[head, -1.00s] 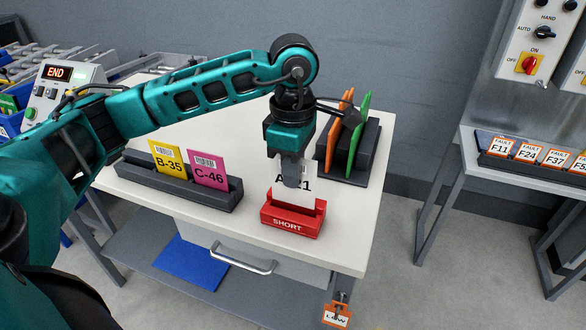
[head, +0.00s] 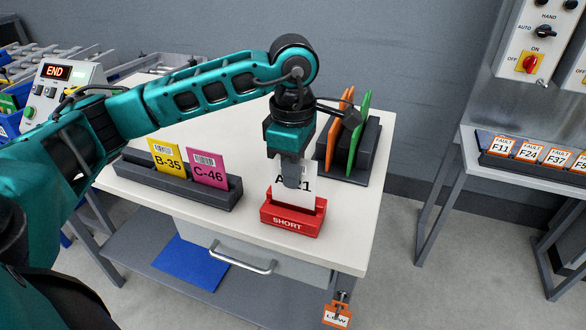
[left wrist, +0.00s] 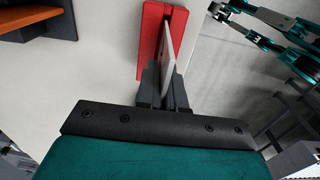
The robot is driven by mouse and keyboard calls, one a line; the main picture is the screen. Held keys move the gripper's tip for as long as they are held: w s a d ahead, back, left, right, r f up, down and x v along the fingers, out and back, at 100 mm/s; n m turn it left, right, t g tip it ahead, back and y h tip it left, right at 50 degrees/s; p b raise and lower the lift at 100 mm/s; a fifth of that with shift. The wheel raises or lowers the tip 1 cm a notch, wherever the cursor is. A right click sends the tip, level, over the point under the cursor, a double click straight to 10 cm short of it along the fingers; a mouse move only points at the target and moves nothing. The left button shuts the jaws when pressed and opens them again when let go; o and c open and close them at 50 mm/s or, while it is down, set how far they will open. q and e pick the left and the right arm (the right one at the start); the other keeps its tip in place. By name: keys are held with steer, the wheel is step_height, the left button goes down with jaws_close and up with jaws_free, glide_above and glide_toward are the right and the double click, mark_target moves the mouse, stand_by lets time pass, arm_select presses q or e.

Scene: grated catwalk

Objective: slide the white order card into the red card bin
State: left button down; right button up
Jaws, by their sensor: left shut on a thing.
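The white order card (head: 295,198) stands upright at the red card bin (head: 291,225), which is marked SHORT. Its lower edge is hidden behind the bin's front wall, so it appears to be in the slot. My left gripper (head: 291,182) is shut on the upper part of the card and covers some of its lettering. In the left wrist view the gripper fingers (left wrist: 163,88) grip the card (left wrist: 168,50), which lies along the red bin (left wrist: 152,45).
A dark rack (head: 190,187) with a yellow card (head: 167,160) and a magenta card (head: 208,170) stands left of the bin. A dark holder (head: 365,152) with orange and green dividers stands behind right. The white tabletop (head: 345,215) is clear at the right front.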

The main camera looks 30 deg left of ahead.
arm_select(q)
steer(key=shift+f+b, duration=1.4)
steer(key=shift+f, duration=0.3)
steer(key=c, duration=1.2)
jaws_free()
steer(key=shift+o, duration=0.5)
steer(key=o, duration=0.3)
steer(key=shift+r, duration=0.15)
